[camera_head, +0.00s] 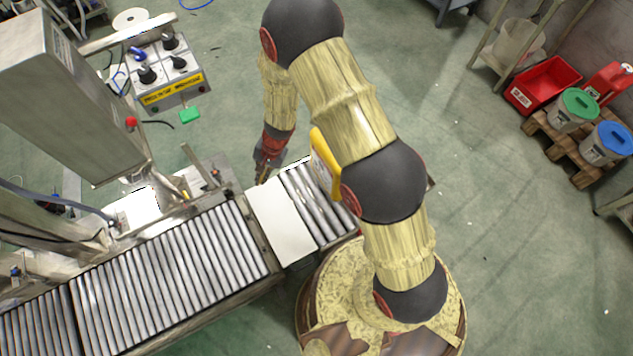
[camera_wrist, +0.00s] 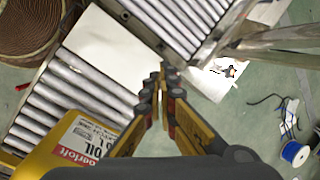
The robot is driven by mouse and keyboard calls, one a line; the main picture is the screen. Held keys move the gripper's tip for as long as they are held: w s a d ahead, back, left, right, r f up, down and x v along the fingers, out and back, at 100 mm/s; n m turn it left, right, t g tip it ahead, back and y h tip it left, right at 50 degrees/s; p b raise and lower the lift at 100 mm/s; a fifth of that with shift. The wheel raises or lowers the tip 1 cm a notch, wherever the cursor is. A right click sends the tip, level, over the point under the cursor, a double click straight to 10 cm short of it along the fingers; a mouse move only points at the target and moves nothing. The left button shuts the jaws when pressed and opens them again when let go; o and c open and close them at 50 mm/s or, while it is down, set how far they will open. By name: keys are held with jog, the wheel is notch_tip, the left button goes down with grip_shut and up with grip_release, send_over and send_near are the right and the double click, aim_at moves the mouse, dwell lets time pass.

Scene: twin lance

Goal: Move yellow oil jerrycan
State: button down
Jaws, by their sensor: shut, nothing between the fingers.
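The yellow oil jerrycan (camera_head: 324,163) stands on the short roller section at the right end of the conveyor. In the head view my arm hides much of it. In the wrist view the jerrycan (camera_wrist: 62,148) shows at the lower left, with a white and red label. My gripper (camera_head: 264,172) is to the left of the jerrycan in the head view, by the conveyor's far edge. In the wrist view my gripper (camera_wrist: 163,78) has its fingertips together, with nothing between them. The fingers are apart from the jerrycan.
A white plate (camera_head: 282,221) bridges the short rollers and the long roller conveyor (camera_head: 170,275). A control box (camera_head: 168,75) and a grey machine column (camera_head: 65,90) stand at the left. A red crate (camera_head: 543,84) and lidded buckets (camera_head: 606,143) are at the right. Floor between is clear.

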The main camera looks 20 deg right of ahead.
jog(key=w+d+f+m+t+h, duration=0.1)
jog(key=d+f+m, duration=0.1)
jog(key=f, duration=0.7)
jog(key=w+d+f+m+h, duration=0.1)
jog(key=d+f+m+h, duration=0.15)
jog(key=f, duration=0.55)
jog(key=w+d+f+m+h, duration=0.2)
jog(key=d+m+h, duration=0.2)
jog(key=d, duration=0.6)
jog(key=b+x, duration=0.3)
jog(key=x, duration=0.7)
jog(key=shift+a, duration=0.2)
jog(key=d, duration=0.1)
jog(key=d+b, duration=0.1)
jog(key=d, duration=0.1)
jog(key=shift+w+f, duration=0.15)
jog(key=shift+w, duration=0.2)
jog(key=shift+w+d, duration=0.1)
jog(key=shift+d, duration=0.4)
